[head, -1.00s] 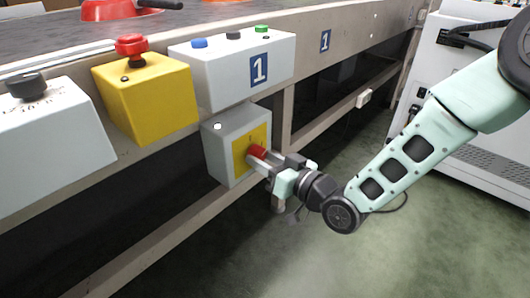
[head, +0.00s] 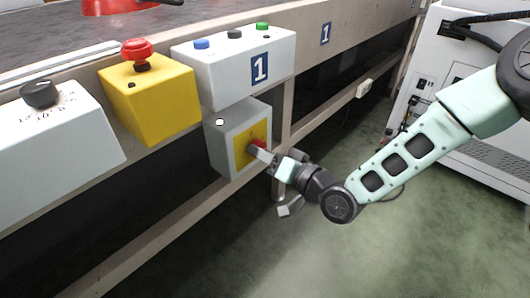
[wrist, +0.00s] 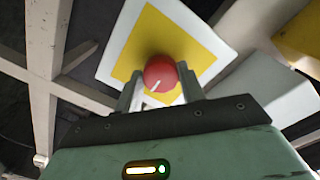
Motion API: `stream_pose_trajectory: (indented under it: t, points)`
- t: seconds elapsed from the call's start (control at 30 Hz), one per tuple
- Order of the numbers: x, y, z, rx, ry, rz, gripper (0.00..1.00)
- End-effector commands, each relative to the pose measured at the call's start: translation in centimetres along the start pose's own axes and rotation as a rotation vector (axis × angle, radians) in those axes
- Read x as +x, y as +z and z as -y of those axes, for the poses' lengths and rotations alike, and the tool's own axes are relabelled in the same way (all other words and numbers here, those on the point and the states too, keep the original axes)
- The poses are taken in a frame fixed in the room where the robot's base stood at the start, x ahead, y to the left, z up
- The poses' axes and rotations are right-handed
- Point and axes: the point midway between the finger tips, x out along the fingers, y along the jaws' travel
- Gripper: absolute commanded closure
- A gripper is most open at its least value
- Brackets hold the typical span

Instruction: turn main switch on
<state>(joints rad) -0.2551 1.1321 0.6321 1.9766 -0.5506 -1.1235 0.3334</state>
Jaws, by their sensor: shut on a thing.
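The main switch is a red rotary knob (head: 258,144) on a yellow plate (head: 250,136), on the side of a grey box (head: 222,150) under the conveyor edge. In the wrist view the red knob (wrist: 161,73) sits between the two fingers, with a white mark on its face pointing down and left. My gripper (head: 266,155) is shut on the knob, one finger on each side. In the head view the fingers hide part of the knob and plate. A small white indicator (head: 220,122) is on top of the grey box.
Above the switch box is a white box (head: 232,60) marked 1 with blue, black and green buttons. Left of it are a yellow box (head: 155,100) with a red emergency button (head: 136,49) and a white dial box (head: 55,130). A white cabinet (head: 440,80) stands at right.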

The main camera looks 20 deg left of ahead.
Motion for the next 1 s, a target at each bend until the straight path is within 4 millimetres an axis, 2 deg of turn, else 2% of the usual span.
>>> stream_pose_trajectory:
  t: [0.27,0.3,0.37,0.8,1.0]
  points:
    - [-0.1,0.1,-0.1,0.001,0.002,0.004,0.84]
    - [-0.1,0.1,-0.1,0.001,0.002,0.004,0.55]
    - [-0.1,0.1,-0.1,0.001,0.002,0.003,0.39]
    - [-0.1,0.0,0.0,0.000,0.001,0.001,0.39]
    - [-2.3,-0.1,0.1,0.002,0.002,0.003,0.39]
